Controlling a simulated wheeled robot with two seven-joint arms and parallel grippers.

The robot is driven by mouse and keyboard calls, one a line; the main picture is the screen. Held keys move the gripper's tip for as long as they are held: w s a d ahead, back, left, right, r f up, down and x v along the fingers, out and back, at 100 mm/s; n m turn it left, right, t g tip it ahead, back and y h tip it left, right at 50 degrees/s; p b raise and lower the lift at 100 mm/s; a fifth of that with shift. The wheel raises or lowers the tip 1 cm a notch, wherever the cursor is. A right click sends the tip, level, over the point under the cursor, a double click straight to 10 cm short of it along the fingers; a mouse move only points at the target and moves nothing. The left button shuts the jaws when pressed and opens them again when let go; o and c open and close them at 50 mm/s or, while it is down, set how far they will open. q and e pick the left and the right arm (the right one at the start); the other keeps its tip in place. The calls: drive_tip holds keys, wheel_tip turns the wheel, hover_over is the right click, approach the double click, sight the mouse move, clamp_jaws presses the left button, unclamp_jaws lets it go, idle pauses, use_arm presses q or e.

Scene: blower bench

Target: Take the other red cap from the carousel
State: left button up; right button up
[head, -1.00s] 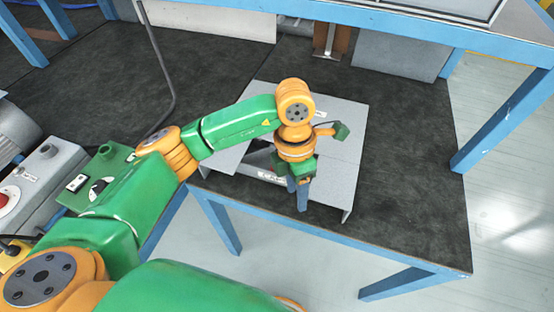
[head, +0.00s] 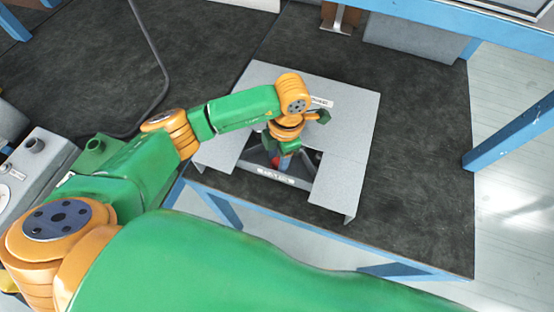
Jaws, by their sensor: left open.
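The carousel (head: 298,168) is a dark part that shows in the opening of a grey sheet-metal cover (head: 345,150) on the bench. Part of it is hidden by my left arm. A small red cap (head: 276,163) shows in the opening, just below my left gripper (head: 280,156). The gripper points down into the opening and is open. Its fingers are small and partly hidden, and I cannot tell whether they touch the cap. My right gripper is out of view.
The dark bench top (head: 420,160) is clear to the right of the cover. A grey box (head: 35,165) stands at the left. Blue frame posts (head: 510,133) stand at the right.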

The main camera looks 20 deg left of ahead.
use_arm(q)
clamp_jaws()
drive_tip(key=shift+r, duration=0.15)
